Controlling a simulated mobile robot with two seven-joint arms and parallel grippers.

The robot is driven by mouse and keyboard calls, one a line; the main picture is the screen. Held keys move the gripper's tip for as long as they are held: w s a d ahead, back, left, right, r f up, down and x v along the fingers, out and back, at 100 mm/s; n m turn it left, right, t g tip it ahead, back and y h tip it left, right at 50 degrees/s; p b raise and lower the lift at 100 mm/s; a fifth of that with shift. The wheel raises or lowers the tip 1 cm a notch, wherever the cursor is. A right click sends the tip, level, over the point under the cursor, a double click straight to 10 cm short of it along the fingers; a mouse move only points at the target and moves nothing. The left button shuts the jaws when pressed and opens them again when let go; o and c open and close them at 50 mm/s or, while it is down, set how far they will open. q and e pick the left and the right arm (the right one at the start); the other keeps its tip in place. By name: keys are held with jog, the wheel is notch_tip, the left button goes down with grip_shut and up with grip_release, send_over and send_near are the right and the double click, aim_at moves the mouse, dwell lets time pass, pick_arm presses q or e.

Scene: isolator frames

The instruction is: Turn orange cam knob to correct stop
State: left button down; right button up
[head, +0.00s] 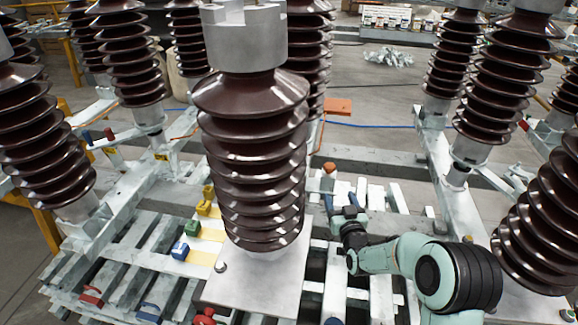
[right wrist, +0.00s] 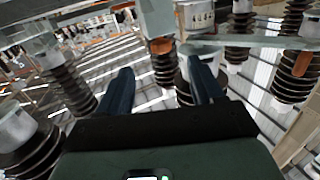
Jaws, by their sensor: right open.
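A small orange-brown knob (head: 329,168) stands just right of the central insulator in the head view. In the right wrist view an orange knob (right wrist: 161,46) shows ahead, between the fingers and above them in the picture. My right gripper (head: 341,201) is open, its two dark blue fingers pointing toward the knob. The right wrist view shows the same open gripper (right wrist: 160,74) with nothing between its fingers. The fingers look apart from the knob. The knob's stops and exact angle are too small to tell. My left gripper is not in view.
A large brown ribbed insulator (head: 252,150) stands left of my right gripper on a pale plate (head: 255,285). More insulators (head: 483,80) stand around. Yellow, green and blue blocks (head: 192,229) line the left rails. An orange plate (head: 338,106) lies behind.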

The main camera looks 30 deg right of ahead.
aim_at(331, 170)
jog(key=x, duration=0.4)
jog(key=r+x, duration=0.1)
jog(key=x, duration=0.4)
jog(key=r+x, duration=0.1)
jog(key=x, duration=0.3)
jog(key=shift+w+d+r+b, duration=0.1)
jog(key=shift+w+d+b, duration=0.05)
jog(key=shift+w+b, duration=0.25)
jog(key=c, duration=1)
